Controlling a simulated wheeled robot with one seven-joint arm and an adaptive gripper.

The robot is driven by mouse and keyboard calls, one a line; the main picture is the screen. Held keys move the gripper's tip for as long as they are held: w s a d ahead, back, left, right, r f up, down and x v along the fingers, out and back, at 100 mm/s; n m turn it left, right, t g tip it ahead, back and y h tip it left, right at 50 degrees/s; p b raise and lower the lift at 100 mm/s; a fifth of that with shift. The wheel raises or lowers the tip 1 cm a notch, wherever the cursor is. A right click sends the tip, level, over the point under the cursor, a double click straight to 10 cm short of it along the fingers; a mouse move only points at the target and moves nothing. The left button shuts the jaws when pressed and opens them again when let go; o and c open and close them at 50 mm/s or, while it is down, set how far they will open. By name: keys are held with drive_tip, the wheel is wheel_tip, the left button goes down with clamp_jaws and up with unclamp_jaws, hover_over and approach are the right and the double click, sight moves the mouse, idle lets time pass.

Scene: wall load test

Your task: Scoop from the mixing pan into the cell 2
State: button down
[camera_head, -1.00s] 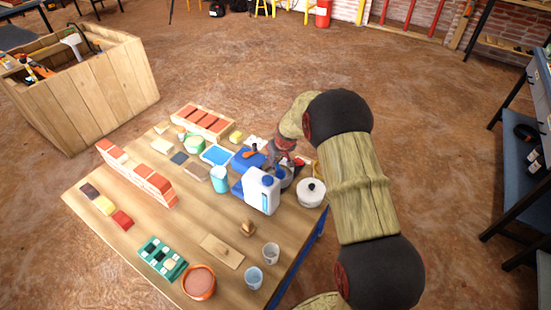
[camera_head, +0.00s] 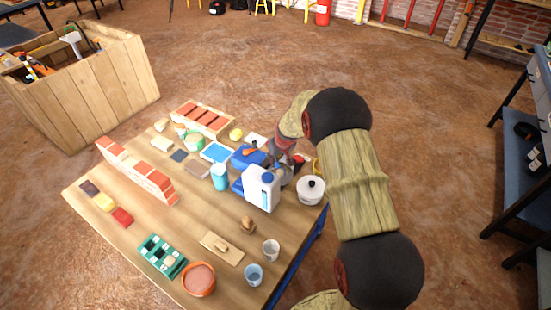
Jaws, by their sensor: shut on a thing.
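My gripper (camera_head: 284,152) is at the back right of the table, behind a white jug, and partly hidden by it and my wrist. It is shut on a small tool, too small and covered to make out clearly. A blue container (camera_head: 243,160) lies just left of it, with an orange and dark piece over it. A round orange pan (camera_head: 209,291) with pinkish-brown contents stands at the front edge. A green tray (camera_head: 177,270) with several cells lies left of it. A wooden tray (camera_head: 181,123) with several red-filled compartments is at the back. I cannot tell which holds cell 2.
Two cups (camera_head: 270,250) stand near the right edge.

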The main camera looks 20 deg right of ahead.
drive_tip(key=shift+s+f, duration=0.25)
drive_tip(key=shift+f, duration=0.1)
drive_tip(key=shift+w+r+p, duration=0.15)
drive_tip(key=shift+r+p, duration=0.45)
drive_tip(key=shift+r, duration=0.4)
drive_tip(key=shift+w+r+p, duration=0.1)
drive_tip(key=shift+r+p, duration=0.45)
drive_tip(key=shift+r, duration=0.45)
drive_tip(key=shift+r+p, duration=1.35)
drive_tip(key=shift+r, duration=1)
drive_tip(key=shift+s, duration=0.1)
